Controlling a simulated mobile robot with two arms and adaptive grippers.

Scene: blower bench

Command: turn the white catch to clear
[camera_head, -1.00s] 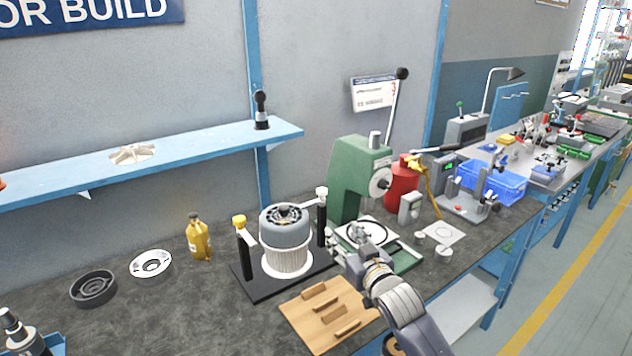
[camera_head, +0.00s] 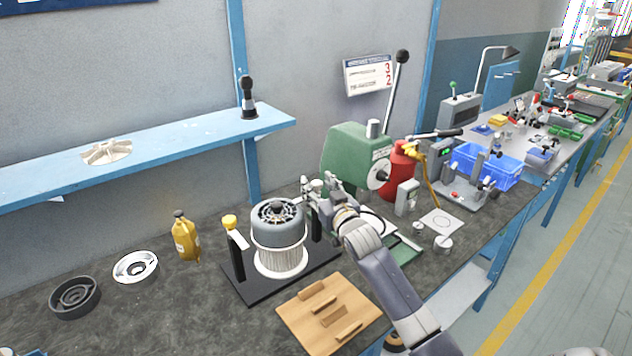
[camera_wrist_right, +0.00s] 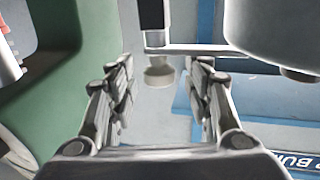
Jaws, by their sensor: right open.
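The white catch (camera_wrist_right: 160,72) is a pale knob with a flat bar on a black post. In the right wrist view its bar runs from the post toward the grey blower body (camera_wrist_right: 280,28). My right gripper (camera_wrist_right: 163,78) is open, with a finger on each side of the knob and visible gaps. In the head view the right gripper (camera_head: 318,188) is at the right post, and it largely hides the white catch. The blower unit (camera_head: 278,222) stands upright on a black base (camera_head: 240,291). The yellow-knobbed catch (camera_head: 230,222) is on the left post. My left gripper is out of view.
A green press (camera_head: 348,155) stands close behind and right of my right gripper. A wooden board (camera_head: 300,335) with handles lies in front. A blue shelf (camera_head: 180,137) is above.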

